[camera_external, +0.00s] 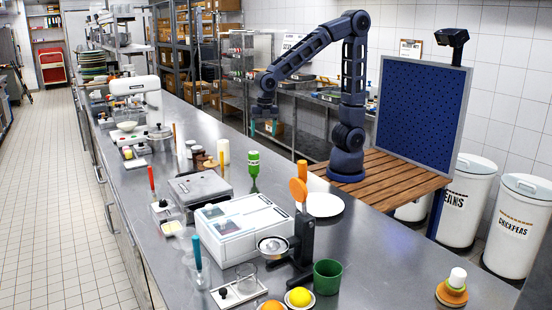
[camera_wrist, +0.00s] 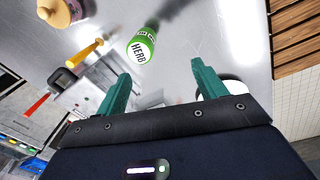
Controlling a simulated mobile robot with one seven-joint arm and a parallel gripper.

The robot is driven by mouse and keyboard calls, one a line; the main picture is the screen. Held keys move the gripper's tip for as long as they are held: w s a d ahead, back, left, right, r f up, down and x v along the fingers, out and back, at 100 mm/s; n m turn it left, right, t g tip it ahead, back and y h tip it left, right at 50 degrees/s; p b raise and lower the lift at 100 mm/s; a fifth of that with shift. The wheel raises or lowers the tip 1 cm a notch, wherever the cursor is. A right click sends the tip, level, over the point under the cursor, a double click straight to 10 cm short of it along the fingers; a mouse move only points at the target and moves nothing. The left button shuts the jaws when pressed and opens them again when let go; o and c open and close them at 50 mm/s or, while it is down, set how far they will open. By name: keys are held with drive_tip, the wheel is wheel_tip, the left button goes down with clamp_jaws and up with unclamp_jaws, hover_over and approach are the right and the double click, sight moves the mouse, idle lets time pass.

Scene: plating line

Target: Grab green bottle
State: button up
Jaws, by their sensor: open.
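The green bottle (camera_external: 253,165) stands upright on the steel counter, near its middle, with a white label band. In the wrist view the bottle (camera_wrist: 141,47) shows from above, with a white top marked "HERB", beyond and between my fingertips. My gripper (camera_external: 264,127) hangs above the counter, higher than the bottle and apart from it. Its two teal fingers are spread and empty, as the wrist view (camera_wrist: 163,82) also shows. Nothing hides the bottle in either view.
The steel counter (camera_external: 365,260) holds a white machine (camera_external: 240,228), a grey scale-like box (camera_external: 198,187), a white plate (camera_external: 323,205) and a cream cylinder (camera_external: 223,151). A stand with an orange paddle (camera_external: 298,189) rises in front. Counter around the bottle is fairly clear.

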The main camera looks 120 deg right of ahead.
sight(254, 162)
drive_tip(key=w+f+n, duration=0.1)
drive_tip(key=w+d+f+n, duration=0.1)
drive_tip(key=w+f, duration=0.1)
drive_tip(key=shift+w+d+f+n+g, duration=0.35)
drive_tip(key=shift+n+g, duration=0.05)
drive_tip(key=shift+f, duration=0.25)
drive_tip(key=f, duration=1)
drive_tip(key=shift+w+f, duration=0.25)
drive_tip(key=c, duration=0.8)
